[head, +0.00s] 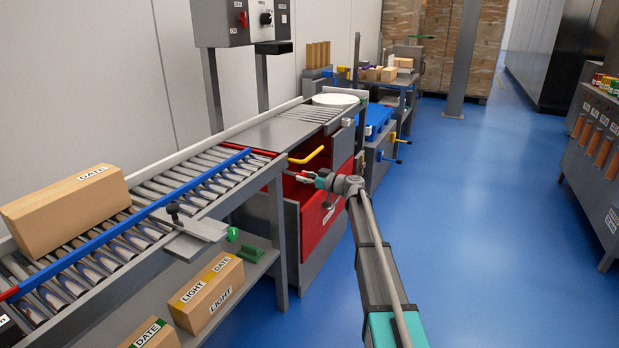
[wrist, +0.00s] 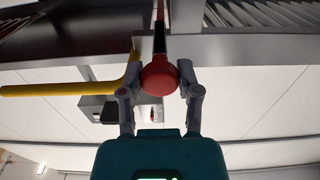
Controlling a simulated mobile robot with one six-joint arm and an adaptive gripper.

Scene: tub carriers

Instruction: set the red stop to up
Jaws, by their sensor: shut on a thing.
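The red stop's round red knob (wrist: 158,76) sits between the two fingers of my gripper (wrist: 160,84) in the wrist view. My gripper is shut on it, one finger on each side. A dark and red rod (wrist: 159,35) runs from the knob toward the conveyor frame. In the head view my gripper (head: 304,177) is at the conveyor's side, below the yellow handle (head: 307,156). A red bar (head: 264,153) lies at the far end of the rollers, close to the roller level. I cannot tell surely whether the stop is up or down.
A yellow bar (wrist: 70,89) is close to the left finger in the wrist view. A DATE box (head: 65,210) lies on the rollers beside a long blue rail (head: 130,224). The blue floor to the right is clear.

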